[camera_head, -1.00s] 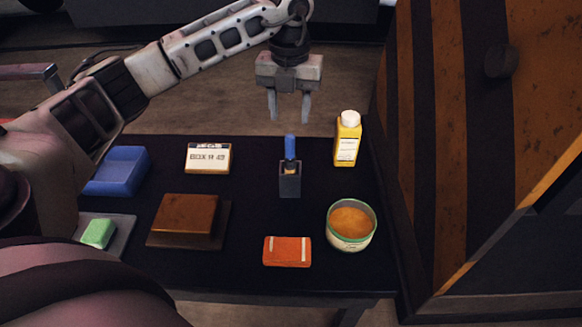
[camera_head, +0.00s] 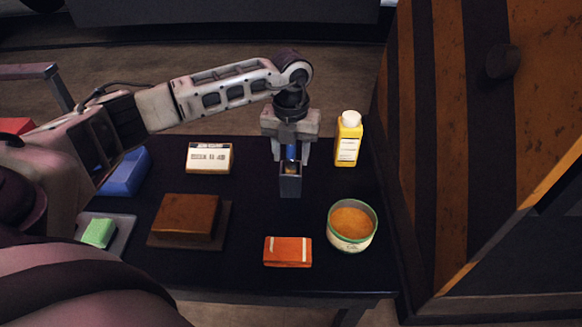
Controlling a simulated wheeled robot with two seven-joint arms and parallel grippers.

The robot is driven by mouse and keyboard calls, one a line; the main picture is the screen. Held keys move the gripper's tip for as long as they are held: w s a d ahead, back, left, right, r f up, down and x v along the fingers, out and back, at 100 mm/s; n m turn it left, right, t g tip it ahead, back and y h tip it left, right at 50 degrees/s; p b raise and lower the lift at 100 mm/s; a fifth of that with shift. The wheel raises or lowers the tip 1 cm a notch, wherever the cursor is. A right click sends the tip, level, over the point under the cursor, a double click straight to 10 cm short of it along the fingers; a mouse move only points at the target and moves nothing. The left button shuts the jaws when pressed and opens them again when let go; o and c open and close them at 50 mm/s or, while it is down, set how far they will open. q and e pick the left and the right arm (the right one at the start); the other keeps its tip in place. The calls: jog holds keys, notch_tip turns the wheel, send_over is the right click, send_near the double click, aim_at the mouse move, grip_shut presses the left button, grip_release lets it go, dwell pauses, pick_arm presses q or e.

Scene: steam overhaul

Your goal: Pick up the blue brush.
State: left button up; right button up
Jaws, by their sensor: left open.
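The blue brush (camera_head: 291,152) stands upright in a small dark grey holder (camera_head: 290,186) near the back middle of the black table. My left gripper (camera_head: 291,158) has come down from above, and its open fingers are on either side of the brush handle. The top of the brush is partly hidden by the gripper body. I cannot tell whether either finger touches the handle. My right gripper is not in view.
A yellow bottle (camera_head: 348,140) and an open tin (camera_head: 351,226) stand to the right. An orange packet (camera_head: 288,252) lies in front. To the left are a white box (camera_head: 209,157), a brown block (camera_head: 187,216), a blue bin (camera_head: 125,174) and a green sponge (camera_head: 99,233).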

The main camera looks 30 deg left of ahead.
pick_arm(q)
grip_shut()
